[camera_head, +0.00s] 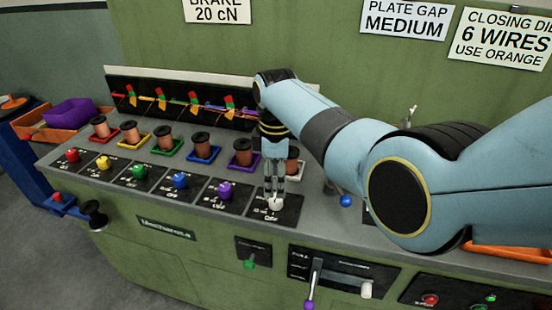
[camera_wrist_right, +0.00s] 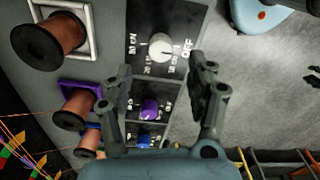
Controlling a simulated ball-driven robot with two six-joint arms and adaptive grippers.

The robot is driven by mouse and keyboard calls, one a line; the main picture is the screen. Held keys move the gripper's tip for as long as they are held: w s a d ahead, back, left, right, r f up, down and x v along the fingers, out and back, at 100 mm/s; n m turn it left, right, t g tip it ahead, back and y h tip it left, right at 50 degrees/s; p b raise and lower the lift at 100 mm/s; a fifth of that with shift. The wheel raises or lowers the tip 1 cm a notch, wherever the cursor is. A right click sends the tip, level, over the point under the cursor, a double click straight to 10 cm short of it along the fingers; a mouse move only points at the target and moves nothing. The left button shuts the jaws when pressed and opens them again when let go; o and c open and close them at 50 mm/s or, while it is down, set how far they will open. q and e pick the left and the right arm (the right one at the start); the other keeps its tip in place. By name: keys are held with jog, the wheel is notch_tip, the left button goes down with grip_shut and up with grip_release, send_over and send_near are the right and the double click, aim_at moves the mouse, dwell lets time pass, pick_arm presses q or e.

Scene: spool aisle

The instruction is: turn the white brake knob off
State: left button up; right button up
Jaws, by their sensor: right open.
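The white brake knob (camera_head: 276,203) sits on a black plate at the right end of the row of knobs, on the grey bench top. It also shows in the right wrist view (camera_wrist_right: 159,47), beside the printed word OFF. I cannot tell for sure where its pointer stands. My right gripper (camera_head: 275,188) points down right above the white knob. In the right wrist view its open fingers (camera_wrist_right: 162,78) stand apart on either side of the line to the knob, with nothing between them. I cannot tell whether they touch the knob. My left gripper is not in view.
Purple (camera_head: 225,190), blue (camera_head: 180,180), green (camera_head: 138,171) and other coloured knobs line up to the left. Copper spools (camera_head: 242,152) stand behind them. A lever panel (camera_head: 342,273) is on the bench front below. A blue ball-ended lever (camera_head: 346,201) is close on the right.

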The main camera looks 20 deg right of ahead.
notch_tip(320, 180, up, 6)
jog(key=shift+f, duration=0.1)
dwell(0.4)
